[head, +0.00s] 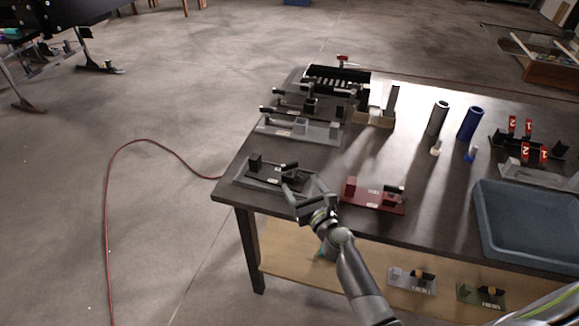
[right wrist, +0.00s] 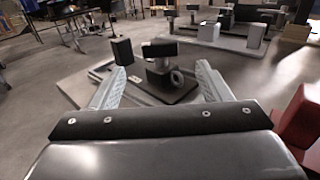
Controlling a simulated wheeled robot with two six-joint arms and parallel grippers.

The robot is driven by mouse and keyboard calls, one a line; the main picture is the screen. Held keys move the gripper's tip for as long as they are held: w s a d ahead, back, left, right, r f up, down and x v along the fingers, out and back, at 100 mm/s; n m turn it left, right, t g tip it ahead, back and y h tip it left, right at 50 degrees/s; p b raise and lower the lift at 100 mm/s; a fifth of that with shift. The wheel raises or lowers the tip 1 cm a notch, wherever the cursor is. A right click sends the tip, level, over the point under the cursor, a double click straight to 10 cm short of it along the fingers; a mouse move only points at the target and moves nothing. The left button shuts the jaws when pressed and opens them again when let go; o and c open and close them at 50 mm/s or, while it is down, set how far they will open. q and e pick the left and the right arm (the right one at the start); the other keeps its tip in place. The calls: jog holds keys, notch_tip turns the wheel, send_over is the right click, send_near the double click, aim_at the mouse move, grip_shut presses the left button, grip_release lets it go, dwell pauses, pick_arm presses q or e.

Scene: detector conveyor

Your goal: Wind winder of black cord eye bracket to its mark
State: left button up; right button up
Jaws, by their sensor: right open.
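The black cord eye bracket (head: 262,175) sits on the left front part of the table. I cannot tell which part is the winder, and no mark is clear. My right gripper (head: 303,186) is open at the bracket's right end. In the right wrist view its fingers (right wrist: 162,84) stand on either side of the post and ring, with no clear contact. My left gripper is out of view.
A red bracket (head: 375,196) stands close to the right of my right gripper. Grey and black brackets (head: 300,130) line the table's far left, with a black bin (head: 340,80) behind. Tubes (head: 470,123) and a blue tray (head: 530,220) are farther right.

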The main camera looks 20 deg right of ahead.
aim_at(290, 167)
jog(key=w, duration=0.3)
jog(key=w+b, duration=0.1)
jog(key=w, duration=0.2)
jog(key=w+a+b, duration=0.1)
jog(key=w, duration=0.2)
jog(key=shift+w, duration=0.1)
jog(key=c, duration=1)
jog(key=shift+b, duration=0.3)
